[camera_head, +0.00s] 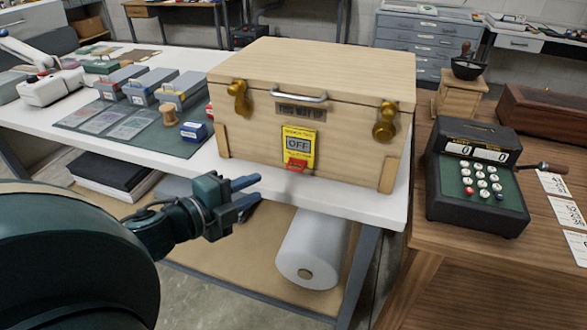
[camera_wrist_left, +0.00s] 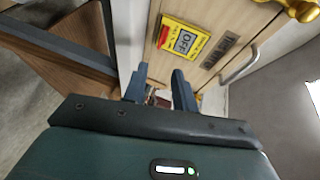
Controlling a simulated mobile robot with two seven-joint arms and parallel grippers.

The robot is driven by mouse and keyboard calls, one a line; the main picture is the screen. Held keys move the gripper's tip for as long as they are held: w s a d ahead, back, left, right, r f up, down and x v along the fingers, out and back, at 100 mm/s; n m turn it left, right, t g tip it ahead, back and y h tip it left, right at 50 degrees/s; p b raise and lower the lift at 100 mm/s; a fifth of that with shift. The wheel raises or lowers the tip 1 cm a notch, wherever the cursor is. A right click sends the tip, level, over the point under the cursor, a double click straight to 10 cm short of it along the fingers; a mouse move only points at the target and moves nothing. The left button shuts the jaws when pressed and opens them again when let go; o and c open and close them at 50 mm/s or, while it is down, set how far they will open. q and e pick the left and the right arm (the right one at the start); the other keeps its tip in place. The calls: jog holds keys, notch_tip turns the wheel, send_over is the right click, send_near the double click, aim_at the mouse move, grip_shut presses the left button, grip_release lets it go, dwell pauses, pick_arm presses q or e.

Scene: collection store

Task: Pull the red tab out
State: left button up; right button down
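The red tab (camera_head: 297,163) sits at the bottom of a yellow device (camera_head: 298,144) on the front of a wooden crate. The device's small display reads OFF. In the left wrist view the red tab (camera_wrist_left: 163,36) is at the left end of the yellow device (camera_wrist_left: 185,40), above the fingers. My left gripper (camera_head: 248,192) is open and empty, in front of the table edge, to the left of the tab and below it, apart from it. It also shows in the left wrist view (camera_wrist_left: 158,85), fingers spread. My right gripper is in neither view.
The wooden crate (camera_head: 310,80) has brass latches and a metal handle, and stands on a white table (camera_head: 340,198). Small boxes and a spool (camera_head: 169,114) lie left of it. A dark keyed machine (camera_head: 475,170) stands right. A white roll (camera_head: 313,250) lies on the lower shelf.

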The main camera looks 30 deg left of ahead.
pick_arm(q)
jog(key=shift+b+x, duration=0.45)
jog(key=shift+x, duration=5.55)
jog(key=shift+a+f, duration=0.1)
jog(key=shift+f, duration=0.05)
jog(key=shift+c, duration=0.5)
grip_shut()
jog(key=shift+s, duration=0.1)
